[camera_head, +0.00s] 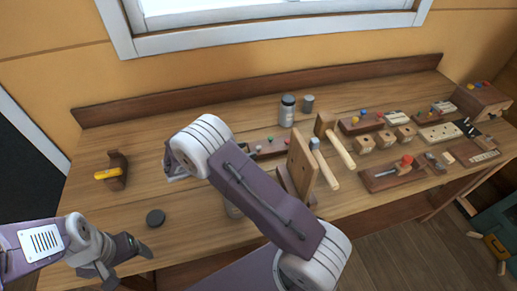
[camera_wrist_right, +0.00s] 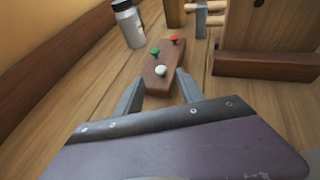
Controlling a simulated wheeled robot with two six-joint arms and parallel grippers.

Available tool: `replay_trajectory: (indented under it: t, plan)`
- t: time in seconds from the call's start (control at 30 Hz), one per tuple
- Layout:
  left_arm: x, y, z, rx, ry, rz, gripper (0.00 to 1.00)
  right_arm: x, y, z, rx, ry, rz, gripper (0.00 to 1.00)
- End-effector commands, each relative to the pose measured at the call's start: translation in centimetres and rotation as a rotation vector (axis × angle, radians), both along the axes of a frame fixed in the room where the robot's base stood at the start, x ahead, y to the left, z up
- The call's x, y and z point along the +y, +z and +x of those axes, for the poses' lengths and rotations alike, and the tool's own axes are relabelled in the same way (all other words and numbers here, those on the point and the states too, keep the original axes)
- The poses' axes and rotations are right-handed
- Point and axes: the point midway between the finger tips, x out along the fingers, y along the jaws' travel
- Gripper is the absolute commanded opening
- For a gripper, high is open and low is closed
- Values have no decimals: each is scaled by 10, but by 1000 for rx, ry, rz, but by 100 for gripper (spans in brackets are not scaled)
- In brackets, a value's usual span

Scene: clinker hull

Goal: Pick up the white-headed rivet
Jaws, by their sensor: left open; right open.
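The white-headed rivet (camera_wrist_right: 161,70) stands in the near end of a small dark wooden block (camera_wrist_right: 163,76) in the right wrist view. A green-headed rivet (camera_wrist_right: 154,52) and a red-headed rivet (camera_wrist_right: 174,38) stand behind it. My right gripper (camera_wrist_right: 160,88) is open and empty, its fingers on either side of the block's near end. In the head view the block (camera_head: 268,149) shows partly, but my right arm covers its near end and I cannot make out the white head. My left gripper (camera_head: 128,267) is open and empty at the bench's front left.
A grey bottle (camera_head: 287,111) stands behind the block; it also shows in the right wrist view (camera_wrist_right: 128,24).

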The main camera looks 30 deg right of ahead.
Motion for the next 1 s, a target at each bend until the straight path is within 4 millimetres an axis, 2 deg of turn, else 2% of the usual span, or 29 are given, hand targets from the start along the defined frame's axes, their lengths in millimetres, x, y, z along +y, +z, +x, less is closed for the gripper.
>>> replay_trajectory:
  t: [0.1,0.2,0.47,0.63,0.9,1.0]
  plan:
    - [0,6,0,0,0,0,80,-23,-5,1,4,-5,-2,45]
    - [0,6,0,0,0,0,80,-36,-12,4,1,-4,-1,45]
    - [0,6,0,0,0,0,80,-40,-14,5,1,-2,0,45]
    - [0,6,0,0,0,0,80,-40,-14,5,1,-2,0,1]
    - [0,6,0,0,0,0,80,-40,-14,5,1,-2,0,0]
    - [0,6,0,0,0,0,80,-40,-5,5,-2,-2,0,0]
